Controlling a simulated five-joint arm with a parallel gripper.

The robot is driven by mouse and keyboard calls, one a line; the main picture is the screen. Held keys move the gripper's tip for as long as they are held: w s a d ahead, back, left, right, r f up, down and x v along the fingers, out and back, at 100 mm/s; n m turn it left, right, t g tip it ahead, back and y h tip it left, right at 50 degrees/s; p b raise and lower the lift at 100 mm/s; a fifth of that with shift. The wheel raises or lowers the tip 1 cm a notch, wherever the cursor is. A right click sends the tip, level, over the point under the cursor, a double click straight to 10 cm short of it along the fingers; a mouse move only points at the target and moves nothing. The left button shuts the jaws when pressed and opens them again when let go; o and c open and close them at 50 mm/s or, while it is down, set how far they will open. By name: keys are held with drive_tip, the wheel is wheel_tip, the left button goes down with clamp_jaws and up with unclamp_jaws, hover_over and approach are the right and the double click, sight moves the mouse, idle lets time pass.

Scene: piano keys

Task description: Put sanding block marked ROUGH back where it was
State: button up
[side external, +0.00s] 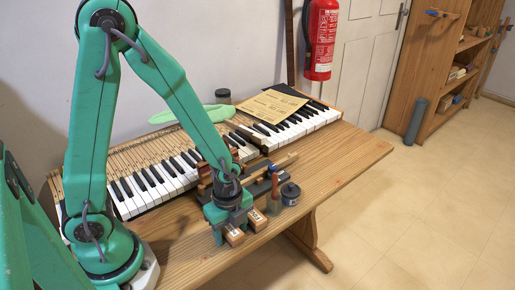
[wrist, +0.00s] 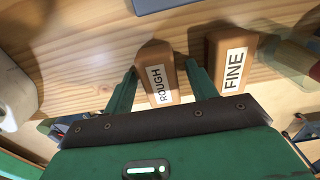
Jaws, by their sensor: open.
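The sanding block marked ROUGH (wrist: 160,72) is orange-brown with a white label and stands between my gripper's fingers in the wrist view. In the side view it is the block (side external: 233,237) at the table's front edge, just below my gripper. My gripper (wrist: 160,66) is open, one finger on each side of the block. Small gaps show beside the block, more clearly on the right. In the side view my gripper (side external: 226,218) hides part of the block. A similar block marked FINE (wrist: 231,62) stands just right of my right finger; it also shows in the side view (side external: 257,218).
A dark round jar (side external: 290,194) and a red-and-blue-topped upright tool (side external: 275,186) stand right of the blocks. Piano keys (side external: 150,180) lie behind, with a paper sheet (side external: 271,105) on top. The table's right end (side external: 345,155) is clear.

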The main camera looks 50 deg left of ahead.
drive_tip(key=shift+r, duration=0.1)
wheel_tip(320, 180, up, 12)
idle(1.0)
drive_tip(key=shift+r, duration=0.1)
idle(0.4)
wheel_tip(320, 180, up, 7)
drive_tip(key=n+t, duration=0.3)
drive_tip(key=n, duration=0.5)
hover_over(231, 228)
drive_tip(key=s+a, duration=0.1)
drive_tip(key=a, duration=0.2)
drive_tip(key=s+a+r+n+t, duration=0.2)
drive_tip(key=r+n, duration=0.3)
drive_tip(key=n, duration=0.5)
drive_tip(key=shift+s+a+r+t, duration=0.15)
drive_tip(key=shift+s+a+t, duration=0.15)
drive_tip(key=shift+s, duration=0.5)
